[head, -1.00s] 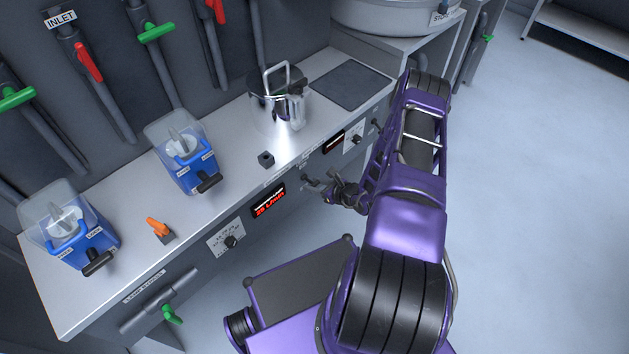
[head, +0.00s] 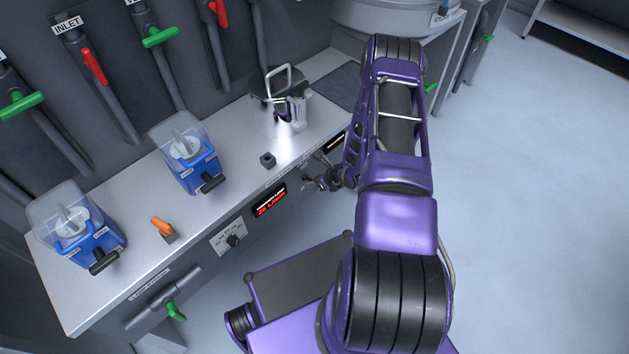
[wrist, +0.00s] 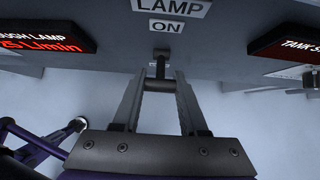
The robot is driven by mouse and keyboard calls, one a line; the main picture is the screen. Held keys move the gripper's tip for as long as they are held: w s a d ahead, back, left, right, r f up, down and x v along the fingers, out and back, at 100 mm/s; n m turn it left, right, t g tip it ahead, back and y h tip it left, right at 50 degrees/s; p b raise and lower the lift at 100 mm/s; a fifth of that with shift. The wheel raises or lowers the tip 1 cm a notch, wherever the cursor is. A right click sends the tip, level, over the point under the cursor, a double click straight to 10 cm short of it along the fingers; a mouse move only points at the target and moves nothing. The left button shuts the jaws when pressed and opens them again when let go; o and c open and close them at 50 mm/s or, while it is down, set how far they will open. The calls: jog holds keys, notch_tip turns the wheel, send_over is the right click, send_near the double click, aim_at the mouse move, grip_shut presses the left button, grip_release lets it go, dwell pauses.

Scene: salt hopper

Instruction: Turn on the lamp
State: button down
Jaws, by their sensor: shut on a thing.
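In the wrist view, a small dark lamp switch (wrist: 161,54) sticks out from the grey panel under the plates "LAMP" (wrist: 172,7) and "ON" (wrist: 166,26). My gripper (wrist: 160,84) has its two fingers on either side of the switch and is shut on it. In the head view, my gripper (head: 316,184) is at the front face of the bench, right of a red-lit display (head: 269,201). The switch is too small and too covered there to make out. No lamp itself can be told for sure.
Red displays flank the switch in the wrist view, left (wrist: 45,35) and right (wrist: 290,45). Free floor lies to the right.

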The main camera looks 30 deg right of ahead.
jog(key=shift+s, duration=0.1)
jog(key=shift+c, duration=2.2)
grip_release()
jog(key=p+v, duration=0.1)
jog(key=v, duration=1.6)
jog(key=shift+r, duration=0.15)
